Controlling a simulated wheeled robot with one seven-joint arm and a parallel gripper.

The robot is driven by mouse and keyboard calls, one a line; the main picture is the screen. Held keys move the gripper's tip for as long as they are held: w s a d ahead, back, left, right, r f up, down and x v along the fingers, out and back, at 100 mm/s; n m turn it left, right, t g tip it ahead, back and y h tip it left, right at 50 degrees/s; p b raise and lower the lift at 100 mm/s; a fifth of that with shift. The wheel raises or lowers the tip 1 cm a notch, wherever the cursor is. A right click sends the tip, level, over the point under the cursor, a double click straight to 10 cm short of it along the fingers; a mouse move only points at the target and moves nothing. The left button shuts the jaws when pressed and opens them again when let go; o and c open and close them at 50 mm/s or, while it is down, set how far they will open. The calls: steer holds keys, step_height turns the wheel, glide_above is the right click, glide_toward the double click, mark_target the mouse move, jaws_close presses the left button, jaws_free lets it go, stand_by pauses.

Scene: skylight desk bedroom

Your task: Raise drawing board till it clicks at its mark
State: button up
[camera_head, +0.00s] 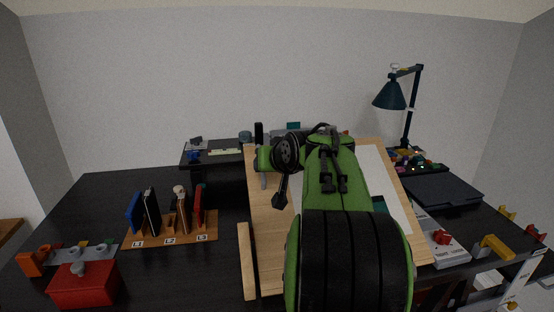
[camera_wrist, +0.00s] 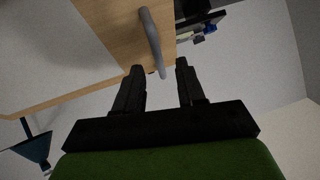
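The drawing board (camera_head: 268,235) is a pale wooden panel on the desk, tilted, with a white sheet on its right part. My green arm covers much of its middle in the head view. In the wrist view the board's wooden face (camera_wrist: 105,22) is at the top, with a curved grey handle (camera_wrist: 150,38) at its edge. My gripper (camera_wrist: 159,64) is open, its two black fingers apart. The handle's end shows between the fingers; I cannot tell whether they touch it. The gripper's fingertips are not clear in the head view, and no mark can be made out.
A wooden rack (camera_head: 170,237) with upright items and a red box (camera_head: 84,284) stand to the left. A dark lamp (camera_head: 390,95) and a black flat case (camera_head: 442,188) are at right. Clear dark desk (camera_head: 95,200) lies at the back left.

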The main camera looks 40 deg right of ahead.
steer(key=p+v, duration=0.1)
steer(key=v, duration=1.3)
steer(key=shift+p, duration=0.4)
